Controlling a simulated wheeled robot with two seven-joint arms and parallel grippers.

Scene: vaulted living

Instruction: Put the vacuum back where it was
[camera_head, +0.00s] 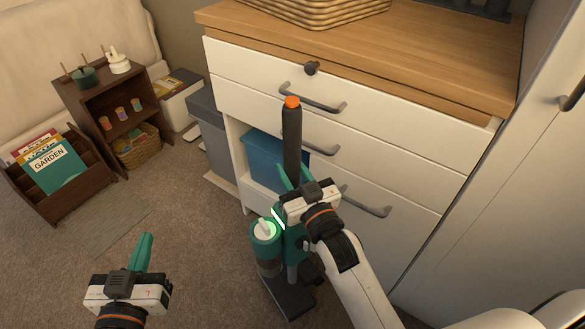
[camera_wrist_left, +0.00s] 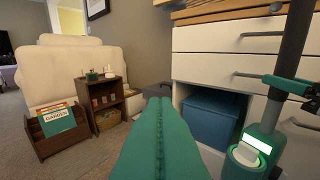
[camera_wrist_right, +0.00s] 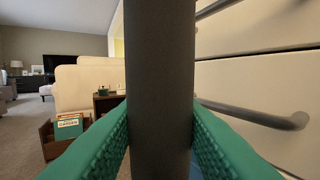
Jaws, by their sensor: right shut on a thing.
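The vacuum (camera_head: 292,135) stands upright in front of the white drawer cabinet, with a dark tube, an orange top and a teal body with a lit green ring. Its dark floor head (camera_head: 290,296) is low by the carpet; I cannot tell if it touches. My right gripper (camera_head: 292,178) is shut on the dark tube, which fills the middle of the right wrist view (camera_wrist_right: 160,90). The vacuum also shows at the right of the left wrist view (camera_wrist_left: 262,140). My left gripper (camera_head: 142,250) is empty at the lower left, its teal fingers together.
The drawer cabinet (camera_head: 400,190) with grey handles is close behind the vacuum. A blue bin (camera_head: 262,160) sits in its open lower bay. A brown shelf (camera_head: 90,85) and a book rack (camera_head: 70,195) stand at the left. The carpet (camera_head: 190,215) between is clear.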

